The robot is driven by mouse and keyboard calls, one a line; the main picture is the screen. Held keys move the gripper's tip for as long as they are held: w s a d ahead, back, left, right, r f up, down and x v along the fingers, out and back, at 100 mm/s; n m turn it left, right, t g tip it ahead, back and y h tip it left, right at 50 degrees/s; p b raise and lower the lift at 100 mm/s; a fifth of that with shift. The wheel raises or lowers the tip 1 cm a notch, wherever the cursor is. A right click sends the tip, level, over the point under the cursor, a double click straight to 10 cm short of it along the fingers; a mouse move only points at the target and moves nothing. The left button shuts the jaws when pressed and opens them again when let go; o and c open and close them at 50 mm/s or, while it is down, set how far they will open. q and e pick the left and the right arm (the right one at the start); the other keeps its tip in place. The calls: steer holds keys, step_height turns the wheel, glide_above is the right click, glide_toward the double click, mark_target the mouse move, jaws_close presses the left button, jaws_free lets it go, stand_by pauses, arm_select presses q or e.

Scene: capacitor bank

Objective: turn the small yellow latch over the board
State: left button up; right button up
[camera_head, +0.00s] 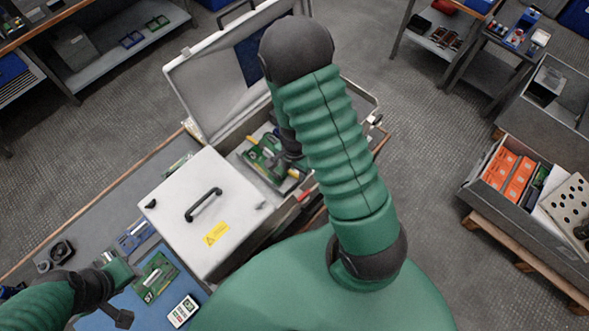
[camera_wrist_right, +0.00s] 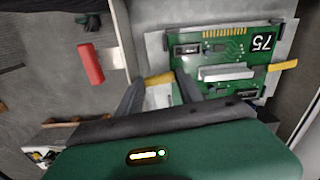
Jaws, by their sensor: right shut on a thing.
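A green circuit board (camera_wrist_right: 240,51) marked 75 sits on a pale plate in the right wrist view. It also shows partly in the head view (camera_head: 262,160), inside the open case. A small yellow latch (camera_wrist_right: 160,78) is at the board's left edge, between the dark fingers of my right gripper (camera_wrist_right: 158,88), which is shut on it. A second yellow latch (camera_wrist_right: 284,65) is at the board's right edge. In the head view my right arm hides most of that gripper. My left gripper (camera_head: 118,300) is low at the left, over the blue mat; its jaw opening is unclear.
The case's raised lid (camera_head: 205,92) stands behind the board. A white box (camera_head: 195,215) with a black handle is left of it. A small board (camera_head: 155,277) and a labelled card (camera_head: 182,311) lie on the blue mat. A red part (camera_wrist_right: 89,64) is left of the latch.

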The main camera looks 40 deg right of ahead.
steer(key=shift+w+d+r+m, duration=0.15)
steer(key=shift+w+m, duration=0.1)
steer(key=shift+m, duration=0.35)
steer(key=o, duration=1.3)
steer(key=shift+o, duration=0.4)
steer(key=shift+s+f, duration=0.1)
steer(key=shift+f, duration=0.1)
steer(key=shift+s, duration=0.15)
